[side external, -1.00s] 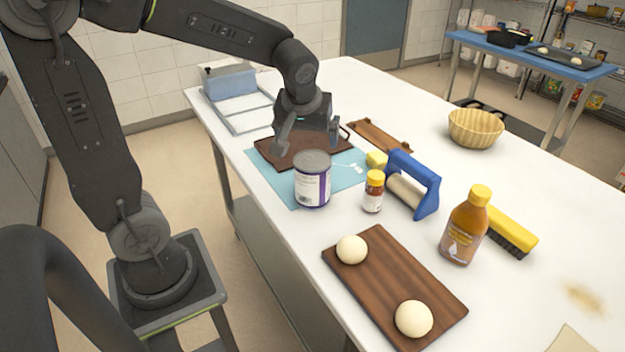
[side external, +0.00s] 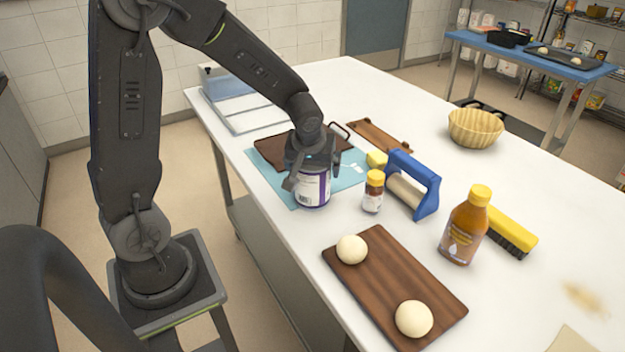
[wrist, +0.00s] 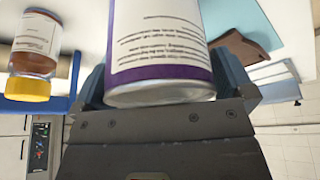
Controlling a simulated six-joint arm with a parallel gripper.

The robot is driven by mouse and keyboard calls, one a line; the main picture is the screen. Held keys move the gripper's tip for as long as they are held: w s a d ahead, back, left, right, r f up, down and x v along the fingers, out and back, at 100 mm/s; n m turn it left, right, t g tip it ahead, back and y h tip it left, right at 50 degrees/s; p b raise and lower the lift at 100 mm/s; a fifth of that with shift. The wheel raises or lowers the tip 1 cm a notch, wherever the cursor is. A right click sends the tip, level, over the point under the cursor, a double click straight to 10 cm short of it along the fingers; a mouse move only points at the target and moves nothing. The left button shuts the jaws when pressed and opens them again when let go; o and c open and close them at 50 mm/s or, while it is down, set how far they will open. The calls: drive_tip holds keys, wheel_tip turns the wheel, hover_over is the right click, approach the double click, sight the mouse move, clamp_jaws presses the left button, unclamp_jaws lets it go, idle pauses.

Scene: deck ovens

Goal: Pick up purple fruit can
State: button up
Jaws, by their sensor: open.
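The purple fruit can (side external: 314,188) stands upright on the light blue mat (side external: 268,180), with a white label and purple bands. My gripper (side external: 316,178) is open at the can, with a finger on either side of it in the side view. In the wrist view the can (wrist: 160,45) fills the space between the fingers of my gripper (wrist: 172,85). The can's top is hidden by my gripper in the side view. I cannot tell whether the fingers touch it.
A small yellow-capped jar (side external: 373,192) stands close to the can's right, with a blue-handled roller (side external: 425,178) beyond it. A wooden board (side external: 385,290) with two dough balls lies in front. A brown tray (side external: 272,150) lies behind the can. A sauce bottle (side external: 465,228) stands farther right.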

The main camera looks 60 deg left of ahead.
drive_tip(key=shift+c, duration=0.5)
drive_tip(key=c, duration=0.9)
drive_tip(key=shift+r, duration=0.1)
drive_tip(key=shift+c, duration=0.4)
drive_tip(key=shift+r, duration=0.1)
